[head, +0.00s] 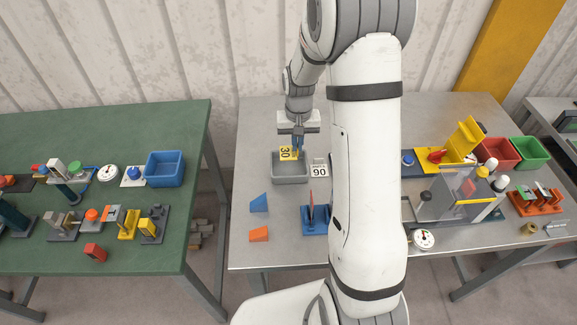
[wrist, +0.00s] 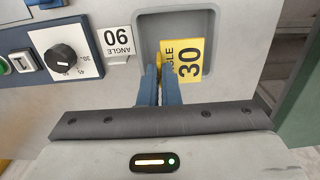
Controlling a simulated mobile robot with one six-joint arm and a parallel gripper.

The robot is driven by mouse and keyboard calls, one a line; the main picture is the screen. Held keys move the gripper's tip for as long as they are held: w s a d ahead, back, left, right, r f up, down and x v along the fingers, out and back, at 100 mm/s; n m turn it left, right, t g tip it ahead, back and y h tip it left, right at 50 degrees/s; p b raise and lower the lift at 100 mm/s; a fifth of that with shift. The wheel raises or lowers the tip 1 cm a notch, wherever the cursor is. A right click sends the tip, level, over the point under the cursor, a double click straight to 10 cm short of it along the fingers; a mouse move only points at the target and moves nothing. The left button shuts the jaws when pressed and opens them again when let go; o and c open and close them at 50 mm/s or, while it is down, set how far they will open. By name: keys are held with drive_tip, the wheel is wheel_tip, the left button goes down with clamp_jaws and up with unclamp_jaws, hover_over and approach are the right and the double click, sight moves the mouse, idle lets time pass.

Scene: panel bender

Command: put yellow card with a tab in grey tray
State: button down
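The yellow card (head: 287,153) with "30" on it shows at the grey tray's back side in the head view, held flat side towards the camera. In the wrist view the yellow card (wrist: 189,62) lies within the outline of the grey tray (wrist: 147,24). The grey tray (head: 291,181) stands on the metal table. My gripper (head: 298,147) is above the tray, fingers down. In the wrist view my gripper (wrist: 159,75) is shut on the card's yellow tab. I cannot tell whether the card touches the tray floor.
A white "90" card (head: 320,169) is just right of the tray. A blue wedge (head: 259,203), an orange wedge (head: 259,235) and a blue stand (head: 314,220) are nearer the front. A panel with a black knob (wrist: 62,56) shows in the wrist view. My arm hides part of the table.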

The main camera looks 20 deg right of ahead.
drive_tip(key=shift+f+p, duration=0.6)
drive_tip(key=shift+f, duration=2.95)
drive_tip(key=shift+f, duration=0.2)
drive_tip(key=c, duration=1.6)
unclamp_jaws()
drive_tip(key=shift+c, duration=0.2)
drive_tip(key=shift+r, duration=0.1)
